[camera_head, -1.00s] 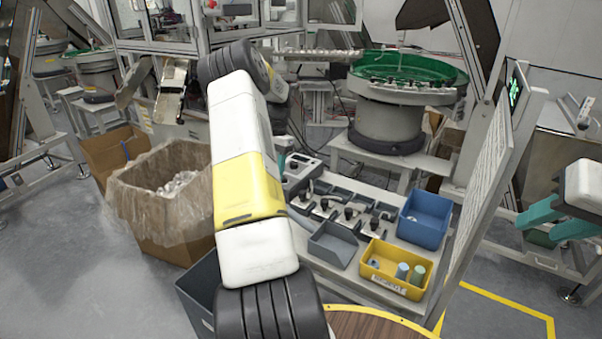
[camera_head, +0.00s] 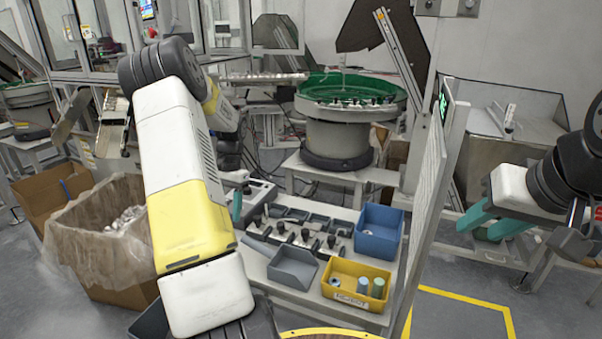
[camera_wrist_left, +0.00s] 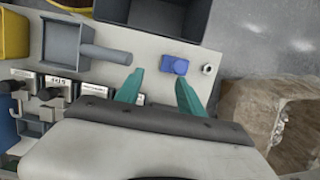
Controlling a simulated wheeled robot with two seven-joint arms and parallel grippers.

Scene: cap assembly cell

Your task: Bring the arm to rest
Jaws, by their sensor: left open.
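My left arm (camera_head: 190,220) crosses the left middle of the head view, over the near side of the workbench. One teal finger of my left gripper shows beside the arm in that view; the rest is hidden. In the left wrist view my left gripper (camera_wrist_left: 158,88) is open with nothing between its fingers. It is above the bench top, with a small blue part (camera_wrist_left: 175,66) near the right finger. My right gripper (camera_head: 492,222) is open and empty at the right of the head view, beyond the upright mesh panel.
The bench holds a yellow bin (camera_head: 338,292) with small cylinders, a blue bin (camera_head: 379,243), a grey bin (camera_head: 292,268) and several fixtures. The mesh panel (camera_head: 432,205) edges its right side. A lined cardboard box (camera_head: 120,285) stands left. A green bowl feeder (camera_head: 340,140) stands behind.

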